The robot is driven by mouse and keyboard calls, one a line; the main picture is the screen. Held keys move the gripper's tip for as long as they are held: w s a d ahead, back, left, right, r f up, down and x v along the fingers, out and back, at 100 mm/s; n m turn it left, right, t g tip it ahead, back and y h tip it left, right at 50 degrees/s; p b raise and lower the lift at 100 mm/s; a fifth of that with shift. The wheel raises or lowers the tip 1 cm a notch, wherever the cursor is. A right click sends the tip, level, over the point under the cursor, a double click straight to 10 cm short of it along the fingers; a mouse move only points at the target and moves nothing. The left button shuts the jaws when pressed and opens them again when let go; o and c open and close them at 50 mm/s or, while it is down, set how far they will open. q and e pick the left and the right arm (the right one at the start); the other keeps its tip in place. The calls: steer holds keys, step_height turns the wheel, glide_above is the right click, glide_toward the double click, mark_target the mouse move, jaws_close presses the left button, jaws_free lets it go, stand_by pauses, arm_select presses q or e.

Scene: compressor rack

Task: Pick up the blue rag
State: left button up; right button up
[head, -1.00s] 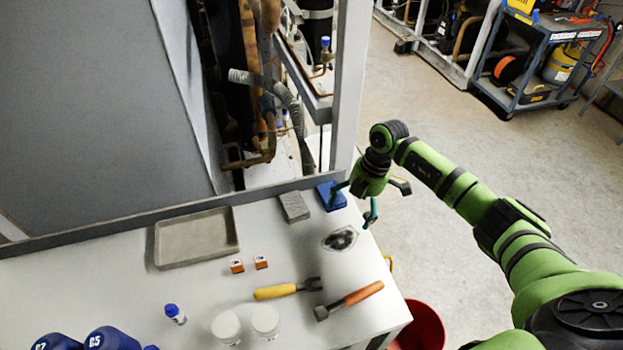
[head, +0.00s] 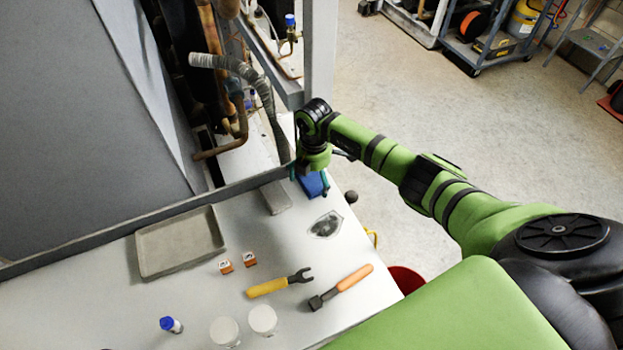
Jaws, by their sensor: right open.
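The blue rag (head: 313,186) lies folded at the back right corner of the white table, beside a grey block. My right gripper (head: 309,181) is over it, pointing down, with teal fingertips on either side of the rag. The gripper is open, and its body hides the rag's far part. I cannot tell whether the fingers touch the rag. My left gripper is not in view.
A grey block (head: 275,197) lies just left of the rag, and a metal frame post (head: 320,60) rises close behind. The white table (head: 190,292) also holds a grey tray (head: 181,243), a yellow-handled tool (head: 279,284) and an orange-handled tool (head: 341,287).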

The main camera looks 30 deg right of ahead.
mark_target(314, 177)
steer(key=c, duration=1.1)
steer(key=shift+s+r, duration=0.1)
steer(key=shift+c, duration=0.4)
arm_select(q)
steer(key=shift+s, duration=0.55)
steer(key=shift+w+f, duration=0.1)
arm_select(e)
steer(key=shift+r, duration=0.15)
